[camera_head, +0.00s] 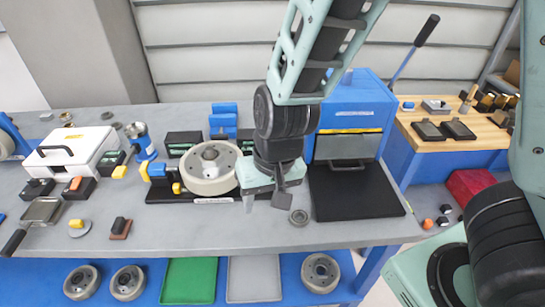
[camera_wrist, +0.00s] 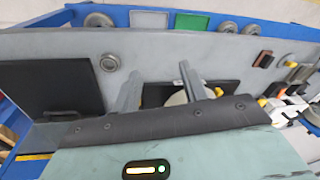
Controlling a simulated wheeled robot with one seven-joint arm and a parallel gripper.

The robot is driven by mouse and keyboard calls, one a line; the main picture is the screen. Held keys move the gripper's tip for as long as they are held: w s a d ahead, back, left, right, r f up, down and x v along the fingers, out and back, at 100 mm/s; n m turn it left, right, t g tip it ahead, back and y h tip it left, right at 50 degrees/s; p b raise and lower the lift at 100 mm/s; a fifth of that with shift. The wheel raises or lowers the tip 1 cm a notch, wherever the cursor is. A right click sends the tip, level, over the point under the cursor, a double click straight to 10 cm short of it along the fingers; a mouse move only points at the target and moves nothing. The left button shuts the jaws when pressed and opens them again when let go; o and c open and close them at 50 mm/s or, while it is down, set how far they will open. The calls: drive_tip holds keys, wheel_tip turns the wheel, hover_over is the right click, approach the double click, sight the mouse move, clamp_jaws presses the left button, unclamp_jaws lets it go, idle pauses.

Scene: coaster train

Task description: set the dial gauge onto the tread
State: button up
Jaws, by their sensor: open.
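A pale wheel (camera_head: 212,182) with a grey hub sits on a black stand with blue and yellow parts; its outer rim is the tread. In the wrist view the wheel (camera_wrist: 178,99) is partly hidden by my gripper. My gripper (camera_head: 265,200) is open and empty, pointing down just right of the wheel; its two fingers also show in the wrist view (camera_wrist: 158,82). I cannot surely single out the dial gauge. A small yellow piece on a round grey base (camera_head: 77,227) and a black block on a brown base (camera_head: 120,229) stand at the front left.
A small grey ring (camera_head: 299,217) lies right of my gripper. A blue machine (camera_head: 352,110) with a black plate (camera_head: 355,195) stands to the right. A white case (camera_head: 72,150) is at the left. The grey bench front (camera_head: 200,235) is mostly clear.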

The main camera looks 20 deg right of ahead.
drive_tip(key=w+d+r+m+t+h+p, duration=0.35)
drive_tip(key=w+d, duration=0.25)
drive_tip(key=w, duration=0.3)
drive_tip(key=shift+g+y, duration=0.25)
drive_tip(key=b+x, duration=0.5)
drive_tip(key=x, duration=1.2)
drive_tip(key=shift+s+f, duration=0.1)
drive_tip(key=shift+f, duration=0.05)
clamp_jaws()
